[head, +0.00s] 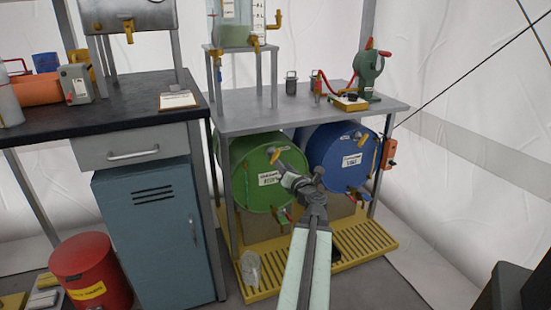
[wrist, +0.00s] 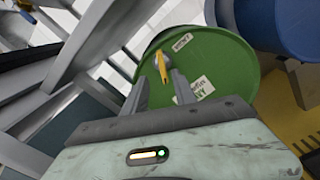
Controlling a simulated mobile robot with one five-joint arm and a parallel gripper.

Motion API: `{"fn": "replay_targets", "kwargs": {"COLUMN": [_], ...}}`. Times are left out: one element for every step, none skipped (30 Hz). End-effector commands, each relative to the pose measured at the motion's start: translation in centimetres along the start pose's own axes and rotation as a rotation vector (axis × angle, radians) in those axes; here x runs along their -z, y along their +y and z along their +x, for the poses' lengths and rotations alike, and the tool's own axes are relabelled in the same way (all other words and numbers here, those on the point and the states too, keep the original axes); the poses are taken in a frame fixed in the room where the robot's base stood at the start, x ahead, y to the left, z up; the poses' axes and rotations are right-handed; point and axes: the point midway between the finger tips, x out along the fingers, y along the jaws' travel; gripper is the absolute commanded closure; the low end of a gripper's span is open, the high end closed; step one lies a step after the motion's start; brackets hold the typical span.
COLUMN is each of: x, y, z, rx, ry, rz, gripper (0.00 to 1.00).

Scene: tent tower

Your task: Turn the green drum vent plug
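The green drum (head: 255,180) lies on its side under the grey bench, its round end facing out. Its vent plug (head: 274,155), with a yellow lever, sits high on that end. In the wrist view the green drum (wrist: 215,60) fills the upper middle, and the yellow plug lever (wrist: 163,66) points down the picture. My gripper (head: 281,168) is just in front of the plug. In the wrist view my gripper's fingers (wrist: 160,82) are apart, with the lever between their tips. Whether either finger touches the lever I cannot tell.
A blue drum (head: 340,155) lies right of the green one. Both are above a yellow slatted tray (head: 365,245). Bench legs and a blue-grey cabinet (head: 150,230) stand to the left. A red bin (head: 90,270) stands on the floor. Taps stick out low on the drums.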

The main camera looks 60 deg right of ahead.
Motion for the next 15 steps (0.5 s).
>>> {"fn": "replay_targets", "kwargs": {"x": [-0.1, -0.2, -0.2, -0.3, -0.3, -0.4, -0.4, -0.5, -0.5, -0.5, -0.5, -0.6, -0.6, -0.6, -0.6], "y": [-0.2, -0.3, -0.4, -0.5, -0.6, -0.7, -0.7, -0.8, -0.9, -0.9, -1.0, -1.0, -1.0, -1.0, -1.0], "z": [0.3, 0.5, 0.9, 1.3, 1.8, 2.4, 3.0, 3.6, 4.3, 4.9, 5.5, 6.2, 6.6, 6.9, 7.2], "rx": [0.002, 0.003, 0.004, 0.004, 0.005, 0.006, 0.007, 0.008, 0.008, 0.009, 0.009, 0.01, 0.01, 0.011, 0.011], "ry": [-0.001, -0.001, -0.002, -0.002, -0.002, -0.003, -0.004, -0.004, -0.004, -0.004, -0.005, -0.005, -0.005, -0.005, -0.006], "rz": [-0.001, -0.001, -0.001, -0.001, -0.001, -0.001, -0.001, -0.002, -0.002, -0.002, -0.002, -0.002, -0.002, -0.002, -0.002], "gripper": [0.67, 0.67, 0.67, 0.67, 0.67, 0.67, 0.67, 0.67, 0.67, 0.67, 0.67, 0.67, 0.67, 0.67, 0.67]}}
